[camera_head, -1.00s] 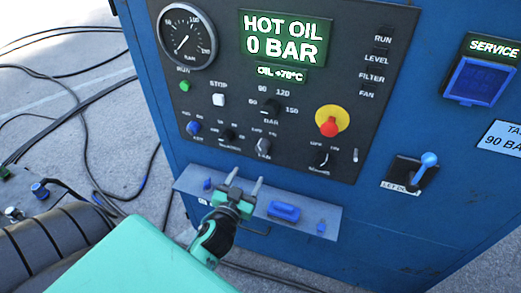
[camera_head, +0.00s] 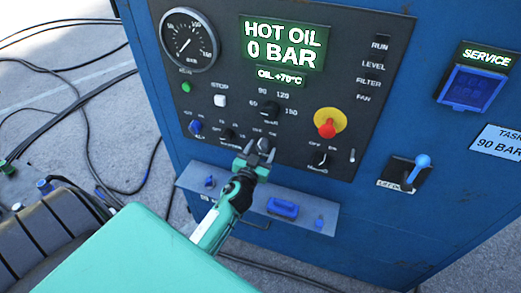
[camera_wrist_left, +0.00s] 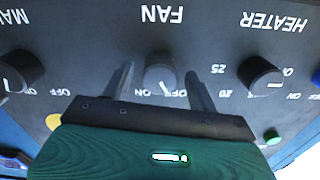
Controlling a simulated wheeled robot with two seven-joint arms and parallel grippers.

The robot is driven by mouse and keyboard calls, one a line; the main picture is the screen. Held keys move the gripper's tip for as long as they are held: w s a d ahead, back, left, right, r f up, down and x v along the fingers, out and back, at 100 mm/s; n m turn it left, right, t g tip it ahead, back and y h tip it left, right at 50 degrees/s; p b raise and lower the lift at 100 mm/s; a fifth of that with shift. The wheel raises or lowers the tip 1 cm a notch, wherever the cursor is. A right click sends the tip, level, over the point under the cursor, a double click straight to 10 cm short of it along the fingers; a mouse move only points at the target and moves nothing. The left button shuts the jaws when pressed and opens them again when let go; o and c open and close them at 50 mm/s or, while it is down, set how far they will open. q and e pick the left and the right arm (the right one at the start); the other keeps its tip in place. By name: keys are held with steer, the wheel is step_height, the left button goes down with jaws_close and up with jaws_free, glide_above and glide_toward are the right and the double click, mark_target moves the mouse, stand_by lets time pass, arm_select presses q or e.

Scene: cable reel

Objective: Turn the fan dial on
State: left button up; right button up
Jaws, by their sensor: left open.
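The fan dial (camera_wrist_left: 161,74) is a dark round knob under the FAN label, which appears upside down in the left wrist view. My left gripper (camera_wrist_left: 160,88) is open, with one finger on each side of this dial. I cannot tell whether the fingers touch it. In the head view, the fingertips of the left gripper (camera_head: 257,150) are at the lower middle of the black control panel (camera_head: 225,108) and largely hide the dial. A small white mark shows on the dial's lower side in the wrist view; its exact setting is unclear. My right gripper is not in view.
The heater knob (camera_wrist_left: 262,74) stands beside the fan dial, and another knob (camera_wrist_left: 20,70) is at the left. A red emergency button (camera_head: 327,128) is on the panel. A ledge with a blue handle (camera_head: 283,209) juts out below. Cables (camera_head: 75,110) lie on the floor.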

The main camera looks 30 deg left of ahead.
arm_select(q)
steer(key=c, duration=0.9)
steer(key=shift+c, duration=0.5)
steer(key=shift+m, duration=0.4)
steer(key=m, duration=0.4)
steer(key=shift+m+b, duration=0.3)
steer(key=m, duration=0.4)
steer(key=shift+m, duration=1.2)
